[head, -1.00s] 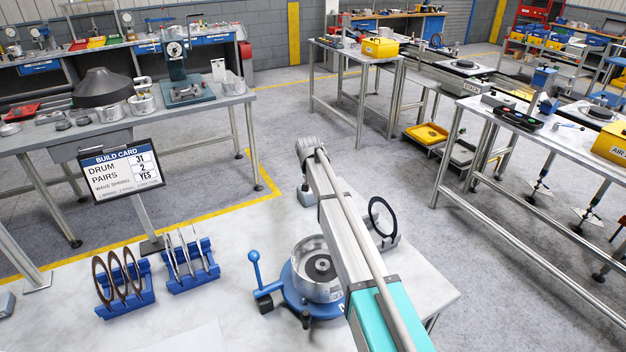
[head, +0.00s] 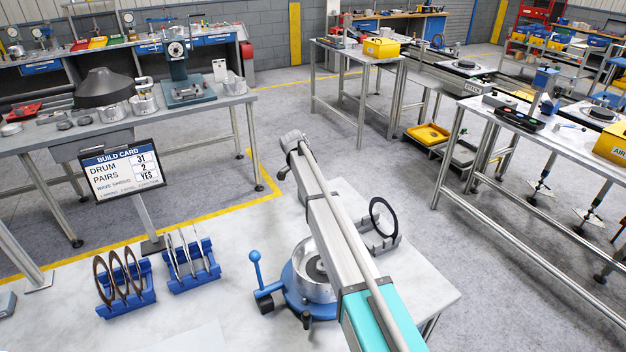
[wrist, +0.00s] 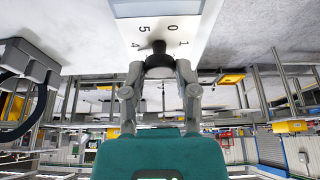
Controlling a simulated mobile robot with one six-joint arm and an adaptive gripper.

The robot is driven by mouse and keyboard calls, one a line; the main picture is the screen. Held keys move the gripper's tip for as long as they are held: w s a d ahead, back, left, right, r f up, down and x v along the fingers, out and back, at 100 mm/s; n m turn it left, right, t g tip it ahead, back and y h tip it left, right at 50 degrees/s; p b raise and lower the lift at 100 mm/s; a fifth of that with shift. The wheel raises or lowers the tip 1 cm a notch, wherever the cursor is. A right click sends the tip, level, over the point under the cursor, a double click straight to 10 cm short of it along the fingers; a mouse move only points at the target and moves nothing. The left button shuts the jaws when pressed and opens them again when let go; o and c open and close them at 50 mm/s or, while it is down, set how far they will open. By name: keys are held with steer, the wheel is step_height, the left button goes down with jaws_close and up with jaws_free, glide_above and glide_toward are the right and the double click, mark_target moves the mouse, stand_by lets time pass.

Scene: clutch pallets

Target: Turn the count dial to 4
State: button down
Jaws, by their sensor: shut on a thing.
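The count dial's black knob (wrist: 159,62) is in the upper middle of the wrist view, on a white panel (wrist: 205,20). The printed figures 4, 5, 0 and 1 curve around it and look upside down. The knob's narrow part reaches toward the space between 5 and 0; I cannot tell its exact setting. My gripper (wrist: 160,70) is shut on the knob, one grey finger at each side. The lower part of the dial face is hidden behind the knob and fingers. In the head view I cannot make out the dial or my fingers.
A build card (head: 122,172) reads drum 31, pairs 2, wave spring yes. Blue racks with discs (head: 125,283) stand on the near table (head: 220,310). A blue fixture with a metal drum (head: 300,285) is partly behind my arm. A black ring (head: 383,217) stands to its right.

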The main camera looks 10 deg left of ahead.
steer(key=shift+w+a+m+g, duration=0.15)
steer(key=shift+m+g, duration=0.35)
steer(key=shift+m, duration=1)
steer(key=shift+c, duration=1.9)
jaws_free()
steer(key=shift+w+f, duration=0.1)
